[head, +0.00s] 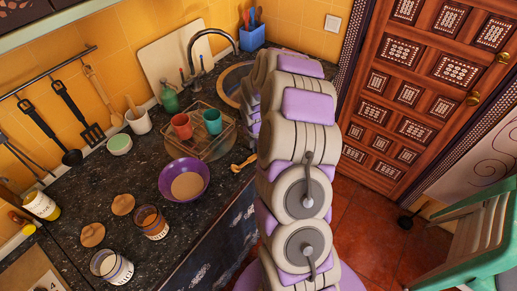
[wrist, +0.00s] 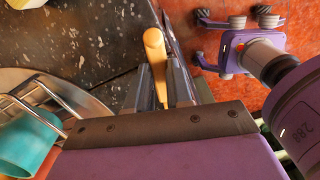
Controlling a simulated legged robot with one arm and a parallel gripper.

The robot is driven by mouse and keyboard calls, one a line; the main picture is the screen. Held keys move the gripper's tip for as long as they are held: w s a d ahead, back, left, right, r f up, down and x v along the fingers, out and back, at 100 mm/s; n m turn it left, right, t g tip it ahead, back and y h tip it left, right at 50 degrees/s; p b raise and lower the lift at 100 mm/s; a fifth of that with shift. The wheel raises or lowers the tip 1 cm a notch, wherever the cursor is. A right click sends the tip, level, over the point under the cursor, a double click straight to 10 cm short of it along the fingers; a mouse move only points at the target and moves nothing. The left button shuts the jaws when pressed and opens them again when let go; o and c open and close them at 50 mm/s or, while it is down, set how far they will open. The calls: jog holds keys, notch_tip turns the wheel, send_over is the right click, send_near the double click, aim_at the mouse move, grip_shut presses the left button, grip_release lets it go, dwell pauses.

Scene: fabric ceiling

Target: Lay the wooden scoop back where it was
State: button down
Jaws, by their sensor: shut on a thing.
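The wooden scoop (head: 244,163) shows in the head view as a small, pale yellow wooden piece near the counter's front edge, right of the dish rack. The wrist view shows its light wooden rounded end (wrist: 154,42) and shaft between the fingers of my gripper (wrist: 159,82). My gripper is shut on it, over the counter edge. In the head view my gripper is hidden behind my arm. I cannot tell whether the scoop touches the counter.
A purple bowl (head: 167,183) with beige contents stands left of the scoop. A wire rack (head: 222,148) holds red and teal cups. Open jars (head: 111,267) and wooden lids (head: 92,235) lie farther left. Bare dark counter (head: 128,178) shows left of the bowl.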

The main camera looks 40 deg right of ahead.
jog(key=shift+f, duration=0.4)
jog(key=c, duration=0.9)
grip_release()
jog(key=shift+c, duration=0.2)
notch_tip(320, 180, up, 17)
jog(key=p, duration=0.3)
jog(key=shift+a+r, duration=0.15)
jog(key=shift+a, duration=0.25)
